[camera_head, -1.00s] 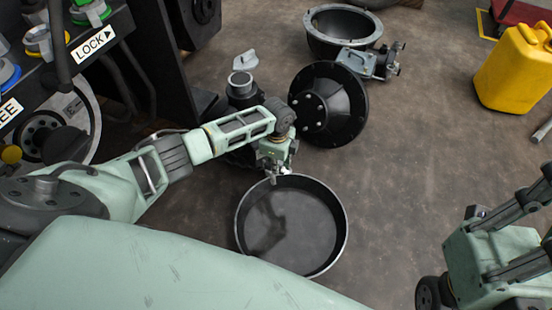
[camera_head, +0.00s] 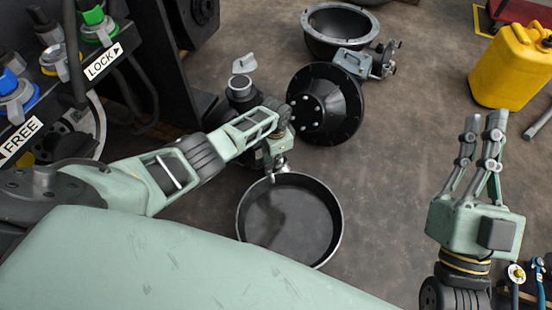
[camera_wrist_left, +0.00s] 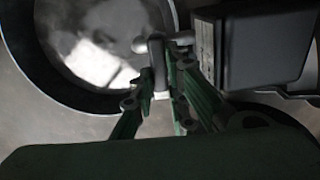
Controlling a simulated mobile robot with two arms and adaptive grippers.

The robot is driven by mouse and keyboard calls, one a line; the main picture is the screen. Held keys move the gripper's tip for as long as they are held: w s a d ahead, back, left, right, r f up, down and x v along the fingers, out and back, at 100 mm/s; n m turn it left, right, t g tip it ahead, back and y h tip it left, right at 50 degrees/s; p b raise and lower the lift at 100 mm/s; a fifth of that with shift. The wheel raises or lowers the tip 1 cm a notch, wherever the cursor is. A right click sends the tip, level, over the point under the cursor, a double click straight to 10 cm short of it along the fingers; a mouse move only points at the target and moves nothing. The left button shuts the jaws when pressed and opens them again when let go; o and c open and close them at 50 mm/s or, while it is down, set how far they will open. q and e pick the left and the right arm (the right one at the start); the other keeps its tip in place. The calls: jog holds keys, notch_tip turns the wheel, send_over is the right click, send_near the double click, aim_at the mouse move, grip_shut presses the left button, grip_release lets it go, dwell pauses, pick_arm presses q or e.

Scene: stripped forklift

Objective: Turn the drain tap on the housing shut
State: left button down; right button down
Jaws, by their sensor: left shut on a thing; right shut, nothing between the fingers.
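My left gripper (camera_head: 276,170) is low beside the dark housing (camera_head: 240,100), just over the far rim of the drain pan. My arm hides most of the housing's near side. In the left wrist view, the fingers (camera_wrist_left: 160,88) are shut on the grey drain tap (camera_wrist_left: 157,50), which has a short crossbar. The dark boxy housing also shows right of the tap (camera_wrist_left: 255,50). The tap's exact angle is hard to tell. My right gripper (camera_head: 485,122) is raised at the right, shut and empty, far from the housing.
The round black pan (camera_head: 340,225) lies on the floor below the tap. A black studded bell (camera_head: 345,105) and a dark ring-shaped casing (camera_head: 310,40) stand behind. A yellow canister (camera_head: 510,65) stands far right. A LOCK/FREE panel (camera_head: 75,75) is at left. The middle floor is clear.

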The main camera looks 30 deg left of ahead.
pick_arm(q)
jog(key=shift+a+n, duration=0.1)
jog(key=shift+n, duration=0.3)
jog(key=c, duration=1.7)
grip_release()
jog(key=shift+r, duration=0.1)
notch_tip(320, 180, up, 12)
jog(key=shift+f, duration=0.1)
